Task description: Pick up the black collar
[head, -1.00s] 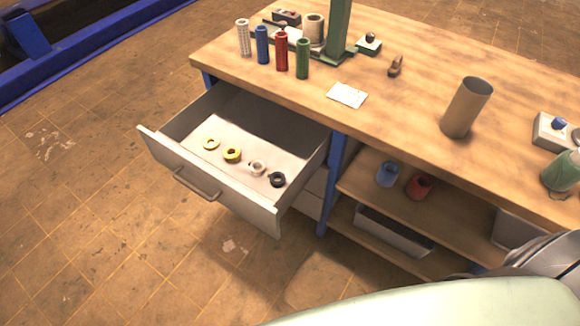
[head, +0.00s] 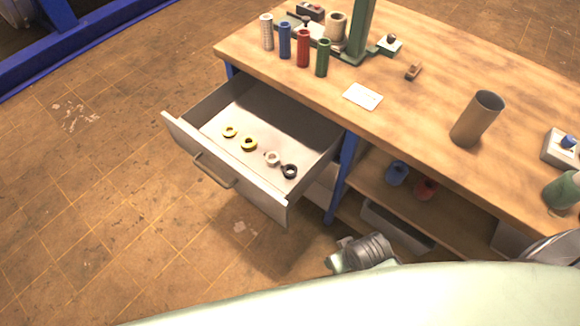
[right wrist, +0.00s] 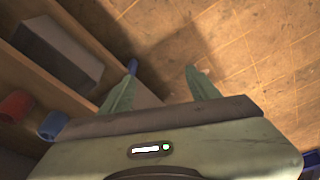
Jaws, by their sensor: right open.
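The black collar (head: 289,171) lies in the open drawer (head: 236,182), at the right end of a row of collars. A white collar (head: 272,158) is beside it, then two yellow collars (head: 248,144) further left. In the right wrist view my right gripper (right wrist: 162,82) is open and empty, with two green fingers apart above the floor beside the bench. In the head view part of an arm of mine (head: 362,253) shows below the bench, right of and nearer than the drawer; its fingertips are not clear there. My left gripper is not in view.
The wooden bench top (head: 420,100) holds white, blue, red and green cylinders (head: 322,57), a white card (head: 362,96) and a brown tube (head: 477,118). The shelf below holds a blue cup (head: 397,172), a red cup (head: 426,188) and a grey bin (head: 395,228). Floor before the drawer is clear.

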